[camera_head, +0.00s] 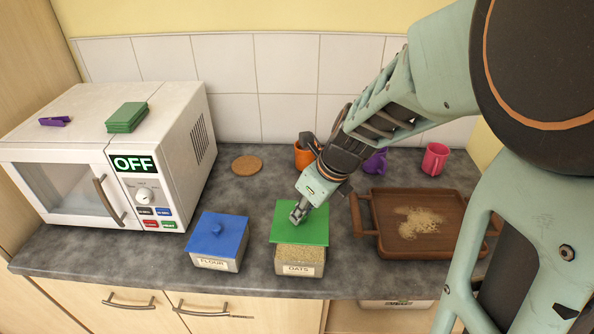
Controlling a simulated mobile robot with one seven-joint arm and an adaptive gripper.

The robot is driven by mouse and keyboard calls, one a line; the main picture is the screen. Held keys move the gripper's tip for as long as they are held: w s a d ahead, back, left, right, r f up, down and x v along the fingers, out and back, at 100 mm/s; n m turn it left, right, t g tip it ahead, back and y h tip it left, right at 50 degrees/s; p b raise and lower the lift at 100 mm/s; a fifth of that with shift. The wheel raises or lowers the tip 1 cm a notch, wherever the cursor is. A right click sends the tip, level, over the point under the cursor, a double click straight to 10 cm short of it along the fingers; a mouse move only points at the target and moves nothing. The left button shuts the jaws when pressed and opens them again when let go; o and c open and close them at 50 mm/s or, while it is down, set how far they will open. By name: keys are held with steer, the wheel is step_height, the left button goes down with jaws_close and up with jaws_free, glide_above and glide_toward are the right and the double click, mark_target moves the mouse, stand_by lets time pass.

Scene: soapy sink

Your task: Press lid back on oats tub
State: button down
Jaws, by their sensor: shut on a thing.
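The oats tub (299,263) is a clear square container full of oats with an OATS label, standing near the counter's front edge. The green lid (312,232) is at its top and covers the back part. A strip of oats shows along the front, so the lid looks raised or set back; I cannot tell if it touches the rim. My gripper (297,216) is over the lid's left half and shut on it, probably at a knob that the fingers hide.
A flour tub (223,263) with a blue lid stands to the left. A brown tray (374,242) with spilled oats lies to the right. Orange, purple and pink mugs (435,160) and a round cork mat (247,164) are behind. A white microwave (165,150) fills the left.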

mark_target(305, 224)
steer(key=shift+f+b, duration=2.35)
steer(key=shift+b, duration=0.05)
steer(key=shift+f+b, duration=0.3)
steer(key=shift+f, duration=0.25)
steer(key=shift+p, duration=0.5)
steer(key=shift+f, duration=0.4)
stand_by(0.3)
steer(key=c, duration=1.3)
jaws_free()
steer(key=shift+o, duration=0.2)
